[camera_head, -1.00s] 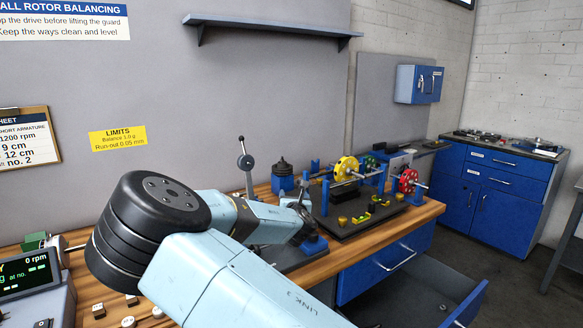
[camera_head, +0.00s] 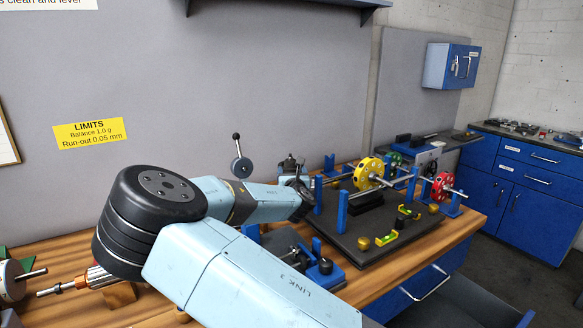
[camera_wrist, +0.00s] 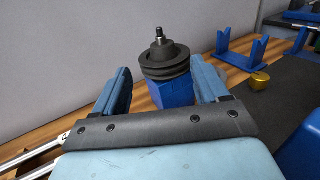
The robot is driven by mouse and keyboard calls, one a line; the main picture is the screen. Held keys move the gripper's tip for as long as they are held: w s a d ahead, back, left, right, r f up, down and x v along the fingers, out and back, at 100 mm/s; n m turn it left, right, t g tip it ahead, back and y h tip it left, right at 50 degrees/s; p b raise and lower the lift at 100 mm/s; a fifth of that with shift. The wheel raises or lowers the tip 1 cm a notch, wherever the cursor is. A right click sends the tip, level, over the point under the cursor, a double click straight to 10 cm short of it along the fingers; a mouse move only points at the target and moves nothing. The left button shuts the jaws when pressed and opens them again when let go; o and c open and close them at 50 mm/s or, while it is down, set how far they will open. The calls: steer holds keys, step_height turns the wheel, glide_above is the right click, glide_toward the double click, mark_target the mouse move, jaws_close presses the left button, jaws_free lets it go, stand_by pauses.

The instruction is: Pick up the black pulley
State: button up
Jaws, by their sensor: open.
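The black pulley (camera_wrist: 165,62) has a grooved rim and a metal shaft stub on top. It sits on a blue block (camera_wrist: 172,93) on the wooden bench, in the upper middle of the wrist view. My gripper (camera_wrist: 161,70) is open, with one blue finger on each side of the pulley's line; whether the fingers reach around it I cannot tell. In the head view my gripper (camera_head: 301,190) is at the end of the light blue arm. The pulley (camera_head: 290,165) shows just behind it, partly hidden.
Right of the gripper, a dark plate (camera_head: 375,246) carries blue stands, a yellow wheel (camera_head: 369,172) and small brass and green parts. A red wheel (camera_head: 443,185) is farther right. A copper-wound rotor (camera_head: 98,277) lies at the left. The grey wall stands close behind.

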mark_target(291, 162)
steer(key=w, duration=0.8)
steer(key=shift+a, duration=0.25)
steer(key=shift+w+a+f, duration=0.1)
steer(key=shift+w+f, duration=0.05)
steer(key=shift+w, duration=0.7)
steer(key=shift+w+a+f, duration=0.15)
steer(key=shift+w+f, duration=0.05)
steer(key=shift+w, duration=0.65)
steer(key=shift+w+a+f, duration=0.1)
steer(key=shift+w+f, duration=0.05)
steer(key=shift+w, duration=0.7)
jaws_close()
steer(key=shift+r, duration=0.15)
